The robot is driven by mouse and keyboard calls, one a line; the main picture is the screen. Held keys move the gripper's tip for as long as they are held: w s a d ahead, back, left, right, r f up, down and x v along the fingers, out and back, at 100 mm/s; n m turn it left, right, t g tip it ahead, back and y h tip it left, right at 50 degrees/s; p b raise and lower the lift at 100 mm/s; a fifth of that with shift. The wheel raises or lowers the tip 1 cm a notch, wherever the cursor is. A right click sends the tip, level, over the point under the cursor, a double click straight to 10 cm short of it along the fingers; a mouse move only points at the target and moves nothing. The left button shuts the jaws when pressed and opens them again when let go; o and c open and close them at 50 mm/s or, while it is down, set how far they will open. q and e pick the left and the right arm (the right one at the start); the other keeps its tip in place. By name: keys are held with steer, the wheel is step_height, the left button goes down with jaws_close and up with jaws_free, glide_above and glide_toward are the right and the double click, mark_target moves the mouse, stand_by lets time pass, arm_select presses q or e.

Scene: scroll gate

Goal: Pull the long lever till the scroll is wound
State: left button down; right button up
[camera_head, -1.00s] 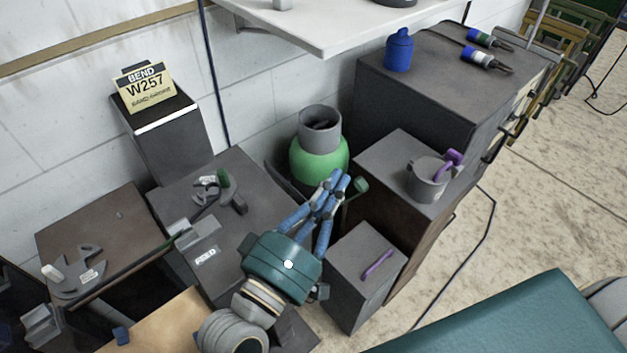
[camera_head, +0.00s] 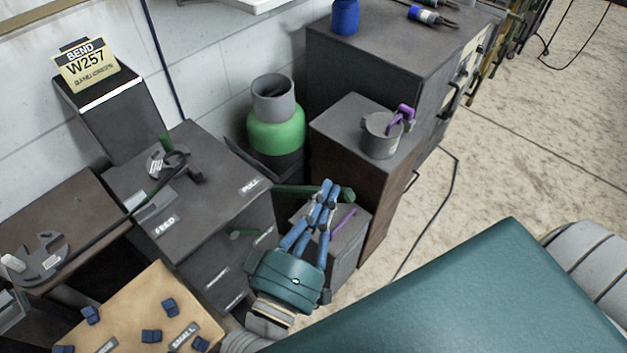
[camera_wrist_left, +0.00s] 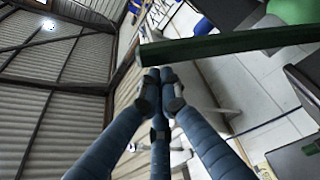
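A long dark green bar, which looks like the lever (camera_head: 297,191), runs sideways beside the dark cabinet (camera_head: 222,195) marked PULL and FEED. My left gripper (camera_head: 325,187) has its blue fingers at the bar's right end. In the left wrist view the bar (camera_wrist_left: 240,43) crosses just beyond the fingertips (camera_wrist_left: 161,84), which are close together. A shorter green lever (camera_head: 240,233) sticks out of the cabinet front. I cannot make out a scroll. My right gripper is not in view.
A green and grey canister (camera_head: 275,130) stands behind the bar. A low grey box (camera_head: 345,250) with a purple handle is beside my gripper. A brown-sided cabinet (camera_head: 375,190) carries a grey pot (camera_head: 380,140). Open floor (camera_head: 480,190) lies right.

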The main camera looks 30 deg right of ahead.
arm_select(q)
steer(key=shift+s+d+f, duration=0.2)
steer(key=shift+s+f, duration=0.15)
steer(key=shift+f, duration=0.1)
steer(key=r+v, duration=0.1)
steer(key=v, duration=1)
steer(key=shift+a+f, duration=0.2)
steer(key=shift+a, duration=0.35)
steer(key=c, duration=2.5)
jaws_free()
